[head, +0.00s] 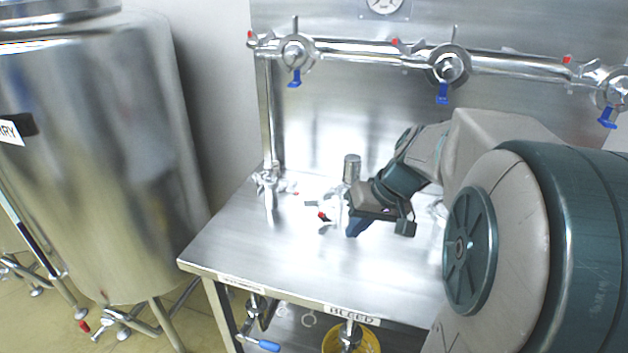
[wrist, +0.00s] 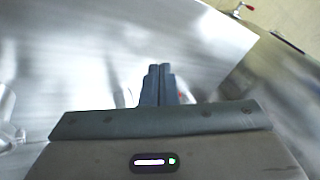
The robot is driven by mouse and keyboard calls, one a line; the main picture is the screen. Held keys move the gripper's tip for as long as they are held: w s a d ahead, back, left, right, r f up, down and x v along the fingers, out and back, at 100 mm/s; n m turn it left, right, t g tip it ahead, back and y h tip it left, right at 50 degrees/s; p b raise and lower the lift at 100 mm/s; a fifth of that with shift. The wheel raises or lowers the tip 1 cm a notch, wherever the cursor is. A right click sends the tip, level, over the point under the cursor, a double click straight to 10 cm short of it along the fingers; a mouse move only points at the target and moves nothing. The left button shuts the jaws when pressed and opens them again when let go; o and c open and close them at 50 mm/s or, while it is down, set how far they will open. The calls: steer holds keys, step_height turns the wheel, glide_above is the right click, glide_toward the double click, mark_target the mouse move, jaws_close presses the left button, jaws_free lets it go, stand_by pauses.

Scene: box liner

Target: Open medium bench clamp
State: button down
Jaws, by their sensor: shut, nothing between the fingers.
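My gripper (head: 354,231) is over the middle of the steel bench, pointing down, with its dark blue fingers together and nothing between them. The closed fingers also show in the wrist view (wrist: 157,72). A shiny clamp-like fitting with a red part (head: 323,216) is on the bench just left of my gripper. My gripper partly hides this fitting. In the wrist view, a pale piece and a small red part (wrist: 183,96) show beside the fingers, mostly hidden. I cannot tell whether this is the medium clamp, or whether it is open or shut.
The steel bench (head: 245,237) has bare room at its front left. Another metal fitting (head: 268,187) stands at its back left. A pipe with blue-handled valves (head: 350,48) runs along the back wall. A large steel tank (head: 95,150) stands left. A yellow bucket (head: 372,341) is below.

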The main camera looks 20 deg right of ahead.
mark_target(319, 209)
steer(key=w+d+r+t+p, duration=0.1)
steer(key=w+d, duration=0.2)
steer(key=d, duration=0.2)
steer(key=w+d+r+t, duration=0.1)
steer(key=w+d+r, duration=0.15)
steer(key=d, duration=0.25)
steer(key=w+a+f+p, duration=0.2)
steer(key=w+a+f, duration=0.4)
steer(key=f, duration=0.3)
steer(key=shift+a+t, duration=0.3)
steer(key=shift+a, duration=0.35)
steer(key=shift+m+b, duration=0.3)
steer(key=shift+b, duration=0.05)
